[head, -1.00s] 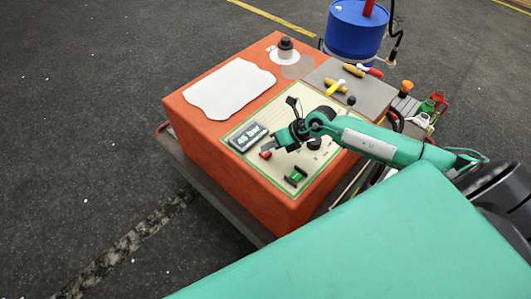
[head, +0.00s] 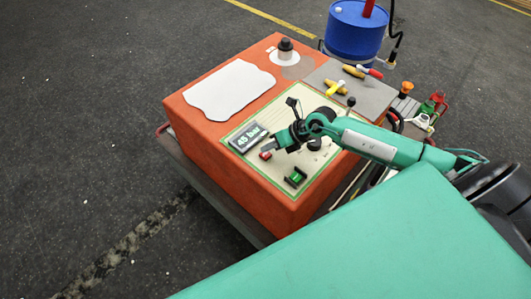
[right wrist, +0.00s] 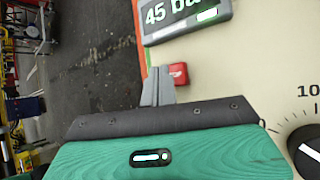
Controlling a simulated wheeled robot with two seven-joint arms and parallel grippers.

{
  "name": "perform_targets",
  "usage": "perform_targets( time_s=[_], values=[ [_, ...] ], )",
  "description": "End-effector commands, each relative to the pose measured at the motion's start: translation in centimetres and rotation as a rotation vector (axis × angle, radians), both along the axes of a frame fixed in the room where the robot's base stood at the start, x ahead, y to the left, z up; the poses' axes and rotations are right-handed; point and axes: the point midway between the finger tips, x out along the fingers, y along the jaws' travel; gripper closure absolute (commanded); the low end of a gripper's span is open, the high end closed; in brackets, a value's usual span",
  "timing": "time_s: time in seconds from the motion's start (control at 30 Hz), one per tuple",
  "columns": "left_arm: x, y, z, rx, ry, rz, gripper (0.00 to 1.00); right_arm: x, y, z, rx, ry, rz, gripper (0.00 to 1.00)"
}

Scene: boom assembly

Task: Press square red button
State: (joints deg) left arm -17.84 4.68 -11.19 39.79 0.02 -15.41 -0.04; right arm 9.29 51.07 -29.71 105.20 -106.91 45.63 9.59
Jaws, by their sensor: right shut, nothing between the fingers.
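The square red button (head: 265,155) sits on the cream control panel (head: 247,164) of the orange box, just below the "45 bar" display (head: 248,137). In the right wrist view the red button (right wrist: 178,73) is just right of my right gripper's fingertips (right wrist: 160,72). My right gripper (head: 271,147) is shut and empty, close over the button. Whether it touches the button I cannot tell. My left gripper is not in view.
A green rocker switch (head: 295,178) lies lower right on the panel, and a black knob (right wrist: 306,146) is right of the gripper. A blue drum (head: 354,32) stands behind.

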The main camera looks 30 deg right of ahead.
Motion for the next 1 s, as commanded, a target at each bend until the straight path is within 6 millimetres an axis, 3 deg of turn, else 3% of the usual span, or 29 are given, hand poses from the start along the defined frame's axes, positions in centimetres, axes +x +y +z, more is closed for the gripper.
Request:
perform_targets(
  time_s=[1.0],
  values=[
    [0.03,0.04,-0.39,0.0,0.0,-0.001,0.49,0.0,0.0,-0.88,0.0,0.0,0.0,1.0]
  ],
)
